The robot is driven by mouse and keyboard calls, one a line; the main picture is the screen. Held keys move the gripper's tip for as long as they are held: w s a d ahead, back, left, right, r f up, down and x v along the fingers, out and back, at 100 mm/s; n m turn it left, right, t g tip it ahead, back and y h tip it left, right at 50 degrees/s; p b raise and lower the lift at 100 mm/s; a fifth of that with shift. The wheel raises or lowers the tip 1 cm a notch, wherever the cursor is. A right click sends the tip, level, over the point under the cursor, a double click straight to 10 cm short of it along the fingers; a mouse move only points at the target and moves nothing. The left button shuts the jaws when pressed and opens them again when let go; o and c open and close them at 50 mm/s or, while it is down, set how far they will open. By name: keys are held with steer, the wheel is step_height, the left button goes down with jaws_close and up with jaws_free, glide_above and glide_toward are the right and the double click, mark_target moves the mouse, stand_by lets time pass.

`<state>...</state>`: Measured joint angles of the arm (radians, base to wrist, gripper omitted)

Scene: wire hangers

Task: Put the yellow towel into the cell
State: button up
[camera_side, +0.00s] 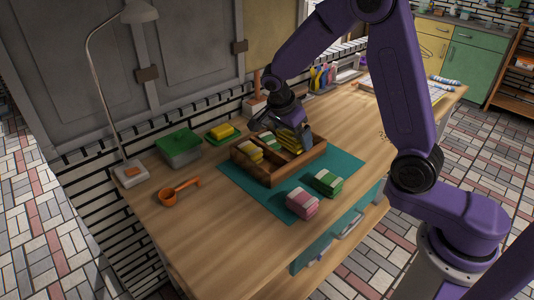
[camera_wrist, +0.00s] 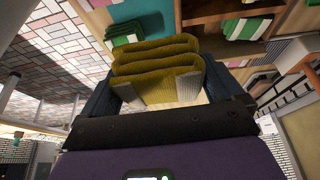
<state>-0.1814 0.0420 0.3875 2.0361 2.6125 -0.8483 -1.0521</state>
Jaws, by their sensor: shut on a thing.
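My gripper (camera_side: 292,134) points down over the right part of a brown wooden box (camera_side: 282,172) divided into cells. It is shut on a folded yellow towel (camera_wrist: 158,62), which shows between both fingers in the wrist view. In the side view the held yellow towel (camera_side: 287,146) is at the box's right cell, partly hidden by the gripper. I cannot tell whether its lower edge is inside the cell or just above it. Another yellow towel (camera_side: 250,152) lies in the left cell, and a green-and-white towel (camera_side: 270,141) lies between them, also seen in the wrist view (camera_wrist: 246,27).
The box stands on a teal mat (camera_side: 252,195). A pink-and-white towel stack (camera_side: 302,204) and a green-and-white stack (camera_side: 327,183) lie in front of it.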

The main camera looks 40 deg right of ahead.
mark_target(280, 133)
steer(key=w, duration=0.1)
steer(key=w+f, duration=0.1)
steer(key=w, duration=0.1)
steer(key=w+f, duration=0.1)
steer(key=w, duration=0.1)
steer(key=shift+f, duration=0.15)
steer(key=shift+w+f, duration=0.75)
steer(key=shift+f, duration=0.7)
steer(key=shift+w+f, duration=0.8)
steer(key=shift+f, duration=0.7)
steer(key=shift+w+f, duration=0.75)
steer(key=shift+f, duration=0.7)
steer(key=shift+d+f, duration=0.1)
steer(key=shift+f, duration=0.55)
